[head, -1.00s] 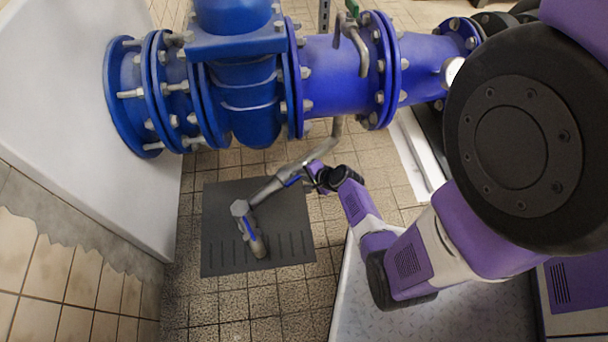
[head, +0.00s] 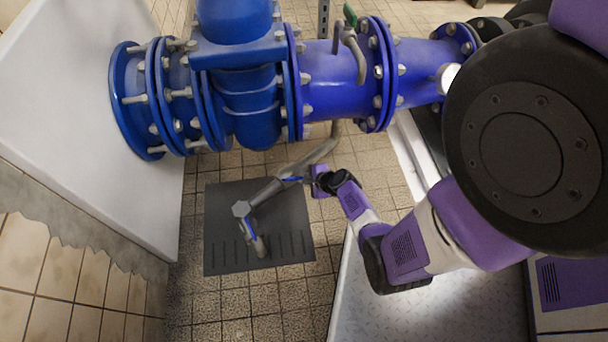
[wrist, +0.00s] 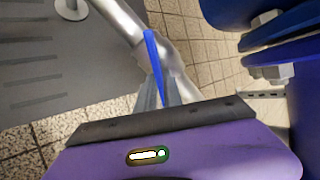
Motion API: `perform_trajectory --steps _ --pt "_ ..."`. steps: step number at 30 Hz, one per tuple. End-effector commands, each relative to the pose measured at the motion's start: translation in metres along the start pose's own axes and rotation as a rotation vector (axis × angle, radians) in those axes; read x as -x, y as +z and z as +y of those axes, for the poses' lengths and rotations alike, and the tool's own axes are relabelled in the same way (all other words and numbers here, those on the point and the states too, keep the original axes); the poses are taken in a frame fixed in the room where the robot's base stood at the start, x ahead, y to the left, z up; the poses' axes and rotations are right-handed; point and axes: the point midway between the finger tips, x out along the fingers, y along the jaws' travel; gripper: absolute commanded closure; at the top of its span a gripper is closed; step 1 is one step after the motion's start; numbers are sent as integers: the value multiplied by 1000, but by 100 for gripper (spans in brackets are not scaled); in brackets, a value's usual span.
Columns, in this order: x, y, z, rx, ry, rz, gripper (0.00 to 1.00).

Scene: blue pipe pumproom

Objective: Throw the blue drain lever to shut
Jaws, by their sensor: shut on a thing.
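The blue drain lever (head: 291,179) is a thin blue handle on the grey drain pipe (head: 318,153) below the big blue pipe. In the wrist view the lever (wrist: 153,60) runs down between the fingers, at an angle to the pipe. My gripper (head: 306,180) comes from the right and is beside the pipe. In the wrist view my gripper (wrist: 160,94) is shut on the lever's near end. The fingertips are small and partly hidden in the head view.
A second blue handle (head: 249,229) sits on the pipe's lower end above the dark floor mat (head: 225,258). The big blue flanged pipe (head: 335,75) runs overhead. A white panel (head: 85,120) stands at left. Tiled floor around the mat is clear.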

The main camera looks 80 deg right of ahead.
Motion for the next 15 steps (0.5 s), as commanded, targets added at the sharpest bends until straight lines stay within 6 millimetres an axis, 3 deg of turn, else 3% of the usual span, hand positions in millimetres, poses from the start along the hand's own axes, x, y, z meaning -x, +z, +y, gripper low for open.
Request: perform_trajectory --steps 15 --pt "2 2 4 -493 2 0 100"
